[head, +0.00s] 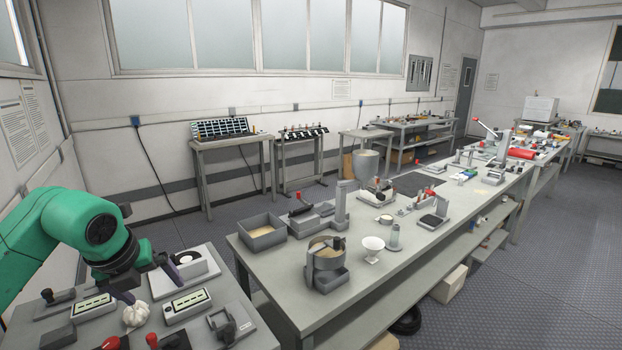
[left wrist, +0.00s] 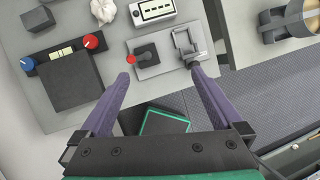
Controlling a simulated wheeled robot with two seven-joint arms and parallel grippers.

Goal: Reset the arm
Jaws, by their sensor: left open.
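My left arm (head: 60,235) is green and comes in from the left in the head view. Its gripper (head: 148,283) hangs over the small grey table at the lower left. The left wrist view shows the two purple fingers of this gripper (left wrist: 160,73) spread wide with nothing held between them. The fingertips lie in the picture just below a red-knobbed lever fixture (left wrist: 147,56) and a metal clamp (left wrist: 185,42); I cannot tell the height above them. My right gripper is not in view.
A crumpled white ball (head: 136,314) lies between two display meters, one at left (head: 92,307) and one at right (head: 187,304). A dark box with knobs (left wrist: 68,88) stands near the left finger. The long workbench (head: 330,318) holds a grey bin (head: 262,232) and a white funnel (head: 372,247).

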